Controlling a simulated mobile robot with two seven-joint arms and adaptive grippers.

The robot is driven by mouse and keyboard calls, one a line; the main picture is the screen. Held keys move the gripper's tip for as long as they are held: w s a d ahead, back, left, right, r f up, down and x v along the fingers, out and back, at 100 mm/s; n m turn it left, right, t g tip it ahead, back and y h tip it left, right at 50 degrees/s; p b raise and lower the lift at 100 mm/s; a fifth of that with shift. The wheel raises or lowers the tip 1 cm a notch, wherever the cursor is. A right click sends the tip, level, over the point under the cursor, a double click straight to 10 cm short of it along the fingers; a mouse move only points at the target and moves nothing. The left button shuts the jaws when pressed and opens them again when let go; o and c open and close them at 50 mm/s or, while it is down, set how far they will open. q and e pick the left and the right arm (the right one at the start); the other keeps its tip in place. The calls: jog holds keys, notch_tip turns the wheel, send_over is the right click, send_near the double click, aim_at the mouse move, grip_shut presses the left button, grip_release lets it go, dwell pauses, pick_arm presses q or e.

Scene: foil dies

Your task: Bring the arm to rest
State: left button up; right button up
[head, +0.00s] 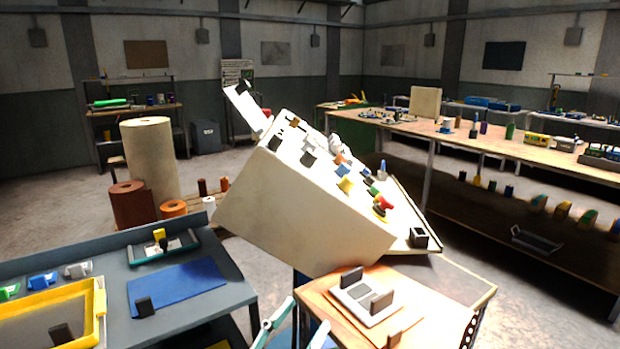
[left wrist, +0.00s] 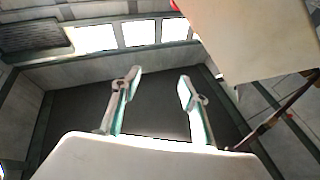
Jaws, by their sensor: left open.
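My left gripper (head: 300,316) shows at the bottom middle of the head view, cut off by the frame edge. Its two pale and teal fingers stand apart with nothing between them. In the left wrist view both fingers (left wrist: 160,88) point up into the picture, spread and empty, against a dark background with pale walls and bright windows beyond. A large cream surface (left wrist: 255,40) fills the upper right of that view; I cannot tell which thing it is. My right gripper is in neither view.
A tilted cream machine body (head: 300,215) with several small parts on top stands close ahead. A small wooden table (head: 455,280) is right of my gripper. A grey table (head: 100,240) with a blue mat (head: 180,285) and yellow tray (head: 98,300) is left. Open floor (head: 60,210) lies beyond.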

pick_arm(q)
jog(key=a+f+n+y, duration=0.3)
jog(key=a+f+y, duration=0.25)
jog(key=f, duration=0.55)
jog(key=s+a+f+g+y, duration=0.2)
jog(key=s+a+f, duration=0.2)
jog(key=f, duration=0.4)
jog(key=s+a+f+n+g+y, duration=0.1)
jog(key=s+a+f+g+y, duration=0.1)
jog(key=s+f, duration=0.4)
jog(key=s+a+f+n+g+y+p, duration=0.1)
jog(key=s+a+f+g+y, duration=0.1)
jog(key=s+a+f, duration=0.4)
notch_tip(320, 180, down, 5)
jog(key=shift+a+f+g, duration=0.1)
jog(key=shift+a+g, duration=0.45)
jog(key=shift+g, duration=0.15)
jog(key=shift+s, duration=0.1)
